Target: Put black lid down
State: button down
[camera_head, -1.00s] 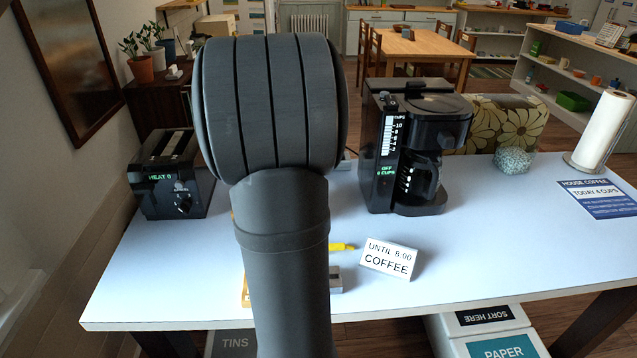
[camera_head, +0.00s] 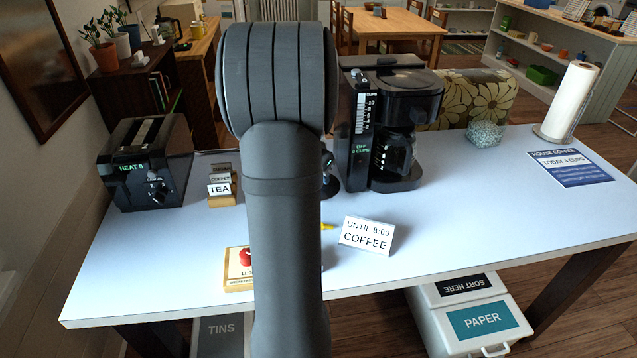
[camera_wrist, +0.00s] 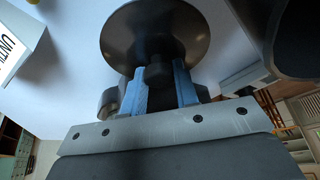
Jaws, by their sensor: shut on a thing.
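The black lid (camera_wrist: 155,28) is a round dark disc with a knob in the wrist view. My gripper (camera_wrist: 160,75), with blue finger pads, is shut on the lid's knob. The lid is over the pale blue-white tabletop (camera_wrist: 75,55); I cannot tell whether it touches it. In the head view my arm hides the gripper and most of what is behind it. A dark shape (camera_head: 329,182) shows just right of my arm, too hidden to name with certainty.
A black coffee maker (camera_head: 390,125) stands right of my arm, with a coffee sign (camera_head: 367,236) in front. A toaster (camera_head: 147,165) and tea sign (camera_head: 221,188) are at the left. A wooden-framed card (camera_head: 238,270) lies near the front edge. The right tabletop has free room.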

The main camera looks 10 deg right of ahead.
jog(key=shift+f, duration=1.45)
jog(key=shift+f, duration=0.1)
jog(key=c, duration=1.1)
grip_release()
jog(key=v, duration=1.2)
jog(key=x, duration=1.2)
notch_tip(320, 180, up, 2)
jog(key=shift+r, duration=0.95)
